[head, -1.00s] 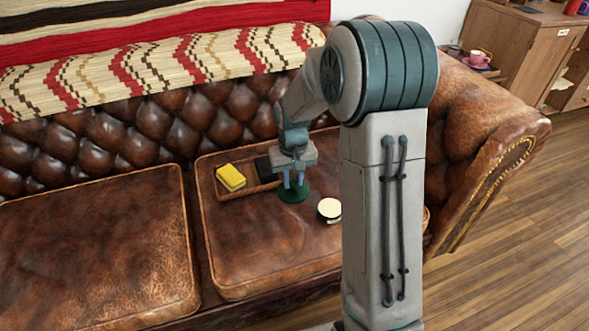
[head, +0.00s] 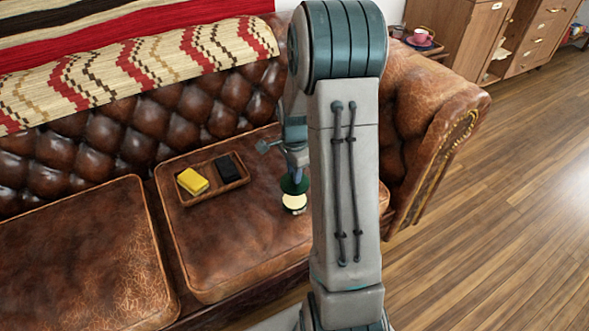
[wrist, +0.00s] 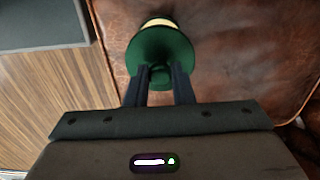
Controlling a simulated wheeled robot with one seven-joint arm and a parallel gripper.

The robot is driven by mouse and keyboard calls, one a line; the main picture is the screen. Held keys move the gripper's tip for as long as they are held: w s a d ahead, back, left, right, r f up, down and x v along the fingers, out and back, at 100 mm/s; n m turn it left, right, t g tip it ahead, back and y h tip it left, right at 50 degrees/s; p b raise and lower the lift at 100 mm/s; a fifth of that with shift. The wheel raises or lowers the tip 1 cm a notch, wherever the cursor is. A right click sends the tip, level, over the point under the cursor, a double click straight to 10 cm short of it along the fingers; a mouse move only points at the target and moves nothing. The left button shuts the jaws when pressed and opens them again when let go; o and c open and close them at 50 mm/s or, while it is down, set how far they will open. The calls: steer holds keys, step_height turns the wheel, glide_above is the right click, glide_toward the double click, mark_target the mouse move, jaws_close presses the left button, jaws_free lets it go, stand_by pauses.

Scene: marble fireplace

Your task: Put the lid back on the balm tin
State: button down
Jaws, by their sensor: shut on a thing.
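My gripper (head: 295,166) is shut on the small knob of the green lid (head: 293,185). In the wrist view, my gripper (wrist: 160,73) has its two dark fingers on either side of that knob, and the lid (wrist: 160,45) is a round green disc. The balm tin (head: 294,204), with a pale cream top, sits on the sofa cushion just below the lid in the head view. In the wrist view, the tin (wrist: 159,21) shows as a pale strip past the lid's far edge; the lid hides the rest. The lid looks above the tin and not squarely over it.
A wooden tray (head: 217,194) on the same brown leather cushion (head: 240,235) holds a yellow block (head: 192,181) and a black block (head: 229,167). The tufted sofa back rises behind. The cushion's front part is clear.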

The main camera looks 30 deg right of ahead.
steer(key=shift+f+b, duration=2.2)
steer(key=shift+f, duration=1.05)
steer(key=shift+f, duration=0.1)
steer(key=c, duration=0.7)
jaws_free()
steer(key=shift+r+p, duration=2.8)
steer(key=shift+r, duration=0.75)
